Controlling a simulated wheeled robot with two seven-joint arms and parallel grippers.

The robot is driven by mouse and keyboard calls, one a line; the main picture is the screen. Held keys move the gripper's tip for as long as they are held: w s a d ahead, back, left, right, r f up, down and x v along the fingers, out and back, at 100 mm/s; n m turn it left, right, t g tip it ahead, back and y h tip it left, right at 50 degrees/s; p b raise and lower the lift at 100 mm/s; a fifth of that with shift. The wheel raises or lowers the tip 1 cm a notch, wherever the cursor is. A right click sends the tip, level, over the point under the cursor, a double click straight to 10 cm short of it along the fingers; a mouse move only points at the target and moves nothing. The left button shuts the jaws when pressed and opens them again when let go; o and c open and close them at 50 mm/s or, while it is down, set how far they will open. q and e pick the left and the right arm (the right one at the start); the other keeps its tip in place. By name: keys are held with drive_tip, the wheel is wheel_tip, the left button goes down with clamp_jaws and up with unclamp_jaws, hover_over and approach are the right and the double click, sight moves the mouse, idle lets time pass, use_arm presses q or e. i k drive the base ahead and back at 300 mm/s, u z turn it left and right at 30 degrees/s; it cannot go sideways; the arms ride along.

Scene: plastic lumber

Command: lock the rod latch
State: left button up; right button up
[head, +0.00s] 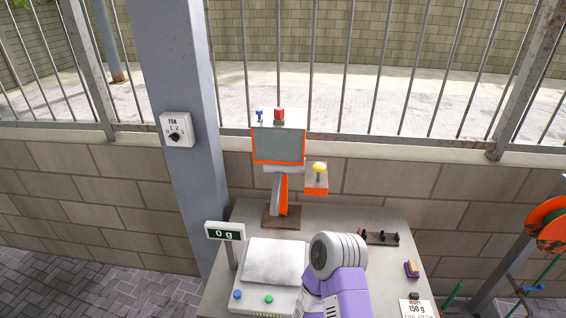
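I cannot make out a rod latch for certain in the head view. At the right edge stands an orange reel (548,226), with green rods (545,272) and a small blue fitting (527,288) below it; whether a latch is among them is too small to tell. A purple and white arm link (340,288), which looks like mine, reaches in from the bottom middle over the bench. Neither of my grippers shows.
A grey column (180,75) with a fan switch (176,130) stands left.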

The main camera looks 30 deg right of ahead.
sight(259, 112)
drive_tip(key=k, duration=0.5)
drive_tip(key=u, duration=1.3)
drive_tip(key=i, duration=0.7)
drive_tip(key=z, duration=1.8)
